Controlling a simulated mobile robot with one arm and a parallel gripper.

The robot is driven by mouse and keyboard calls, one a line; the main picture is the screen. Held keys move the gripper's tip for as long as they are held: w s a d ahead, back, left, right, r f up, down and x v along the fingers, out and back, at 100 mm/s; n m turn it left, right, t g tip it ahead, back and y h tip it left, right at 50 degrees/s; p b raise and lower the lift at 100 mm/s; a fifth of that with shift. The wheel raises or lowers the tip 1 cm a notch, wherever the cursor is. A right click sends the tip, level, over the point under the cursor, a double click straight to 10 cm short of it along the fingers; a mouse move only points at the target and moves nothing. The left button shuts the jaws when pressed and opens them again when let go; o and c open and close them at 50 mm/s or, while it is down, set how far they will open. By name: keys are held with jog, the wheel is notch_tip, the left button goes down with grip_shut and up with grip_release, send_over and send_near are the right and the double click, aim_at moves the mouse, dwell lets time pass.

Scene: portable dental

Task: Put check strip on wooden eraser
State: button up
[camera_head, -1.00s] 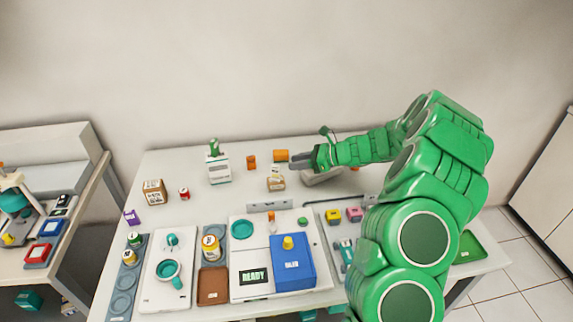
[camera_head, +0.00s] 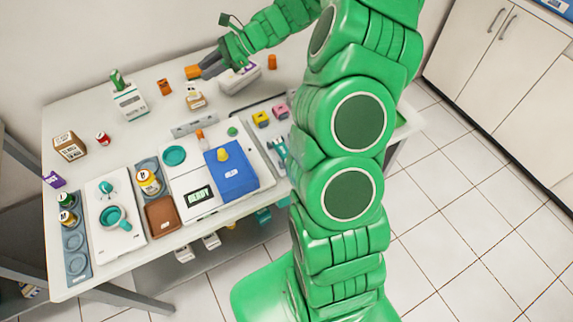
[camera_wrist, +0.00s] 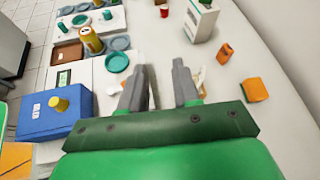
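I cannot tell for certain which thing is the check strip or which is the wooden eraser. A small tan block with a white label (camera_head: 195,98) stands at the back of the table, and a long grey labelled strip (camera_head: 194,125) lies in front of it. My gripper (camera_head: 210,64) is above the back of the table, near the tan block and an orange piece (camera_head: 193,72). In the wrist view my gripper (camera_wrist: 160,84) has its two fingers apart with nothing between them. A pale thing beyond the right finger is partly hidden.
A blue box with a yellow knob (camera_head: 231,172) sits on a white panel with a READY display (camera_head: 199,197). A white box with a green top (camera_head: 130,102) and a brown labelled box (camera_head: 69,147) stand at the left.

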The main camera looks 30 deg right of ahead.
jog(key=s+a+r+n+g+h, duration=0.1)
jog(key=s+a+r+n+g, duration=0.15)
jog(key=s, duration=0.45)
jog(key=s+a+r+n+g+h, duration=0.1)
jog(key=s+a+r+n+h, duration=0.2)
jog(key=s, duration=0.4)
jog(key=s+a+r+n+g, duration=0.1)
jog(key=s+a+r+n, duration=0.1)
jog(key=s+a+n, duration=0.4)
jog(key=s+d+n+h, duration=0.3)
jog(key=s+d, duration=0.3)
jog(key=s, duration=0.6)
jog(key=s+d+n+h, duration=0.4)
jog(key=s+d+h, duration=0.1)
jog(key=s, duration=0.7)
jog(key=shift+s+d+r, duration=0.2)
jog(key=shift+d+r, duration=0.25)
jog(key=shift+d, duration=0.05)
